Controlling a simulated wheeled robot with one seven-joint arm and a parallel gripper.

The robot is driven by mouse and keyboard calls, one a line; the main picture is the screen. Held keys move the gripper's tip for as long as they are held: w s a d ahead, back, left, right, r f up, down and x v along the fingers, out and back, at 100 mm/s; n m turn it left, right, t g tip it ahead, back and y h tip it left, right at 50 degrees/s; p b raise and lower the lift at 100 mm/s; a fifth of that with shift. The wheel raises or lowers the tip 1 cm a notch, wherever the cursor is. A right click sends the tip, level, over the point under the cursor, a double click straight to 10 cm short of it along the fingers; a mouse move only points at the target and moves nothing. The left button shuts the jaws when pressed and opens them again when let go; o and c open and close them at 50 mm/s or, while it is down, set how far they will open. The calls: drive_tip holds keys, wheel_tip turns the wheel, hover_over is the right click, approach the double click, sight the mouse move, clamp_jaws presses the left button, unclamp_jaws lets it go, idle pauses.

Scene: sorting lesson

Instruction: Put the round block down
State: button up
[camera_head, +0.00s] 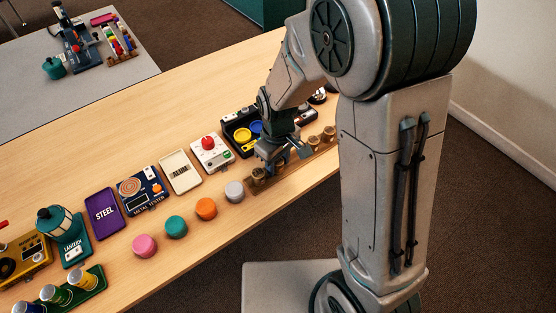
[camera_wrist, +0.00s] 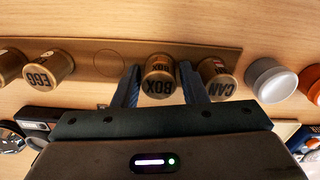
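The round block marked BOX (camera_wrist: 160,80) is a brown cylinder standing on a brown strip (camera_wrist: 225,47) in the wrist view. My gripper (camera_wrist: 160,72) has one finger on each side of it, close to its walls. I cannot tell whether the fingers press on it or stand slightly apart. In the head view my gripper (camera_head: 277,160) is low over the strip, mostly hiding that block. Beside the block, to its left in the wrist view, is an empty circle mark (camera_wrist: 109,64).
On the strip, the CAN block (camera_wrist: 219,82) stands close to the right finger. The EGG block (camera_wrist: 48,68) and another brown block (camera_wrist: 9,66) stand to the left. A grey disc (camera_head: 235,190), orange disc (camera_head: 206,208) and red-button device (camera_head: 211,152) lie nearby on the table.

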sight(278, 161)
drive_tip(key=shift+r, duration=0.1)
wheel_tip(278, 161, up, 11)
drive_tip(key=p, duration=0.2)
drive_tip(key=s+d+r+m+t, duration=0.2)
drive_tip(key=s+d+r+m, duration=0.4)
drive_tip(key=s+d, duration=0.5)
drive_tip(key=d+m, duration=0.1)
drive_tip(key=m, duration=0.1)
drive_tip(key=shift+s+d+m, duration=0.15)
drive_tip(key=shift+d+m, duration=0.15)
drive_tip(key=shift+d, duration=0.1)
